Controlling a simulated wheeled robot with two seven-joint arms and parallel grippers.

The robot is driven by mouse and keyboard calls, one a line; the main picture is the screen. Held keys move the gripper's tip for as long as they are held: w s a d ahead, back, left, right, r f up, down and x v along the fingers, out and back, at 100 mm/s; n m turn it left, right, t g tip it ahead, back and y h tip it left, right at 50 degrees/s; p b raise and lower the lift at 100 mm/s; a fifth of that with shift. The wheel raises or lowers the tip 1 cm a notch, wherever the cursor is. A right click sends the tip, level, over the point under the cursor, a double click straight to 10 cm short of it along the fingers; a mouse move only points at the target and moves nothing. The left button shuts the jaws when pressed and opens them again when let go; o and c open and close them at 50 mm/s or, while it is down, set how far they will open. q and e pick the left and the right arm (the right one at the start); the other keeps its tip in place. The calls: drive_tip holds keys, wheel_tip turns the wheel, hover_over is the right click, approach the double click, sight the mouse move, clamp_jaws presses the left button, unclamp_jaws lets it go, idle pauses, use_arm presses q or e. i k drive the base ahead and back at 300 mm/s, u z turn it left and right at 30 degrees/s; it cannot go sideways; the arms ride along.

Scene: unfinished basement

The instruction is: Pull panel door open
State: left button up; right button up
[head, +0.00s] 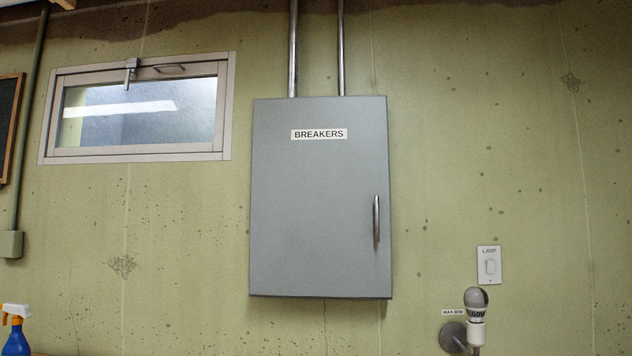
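The grey breaker panel (310,220) hangs on the green wall in the middle of the head view. Its door is shut and carries a white label (319,134) reading "BREAKERS". A vertical metal bar handle (376,222) is on the right side of the door, a little below mid-height. Neither of my grippers shows in the head view.
Two metal conduits (292,50) rise from the panel's top. A small framed window (140,108) is at upper left. A lamp switch (489,266) and a bulb in a socket (477,320) are at lower right. A blue spray bottle (16,335) stands at lower left.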

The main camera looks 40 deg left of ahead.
sight(321, 225)
drive_tip(key=u, duration=0.45)
drive_tip(key=k, duration=0.5)
drive_tip(key=u, duration=1.45)
drive_tip(key=i, duration=1.45)
drive_tip(key=z, duration=0.55)
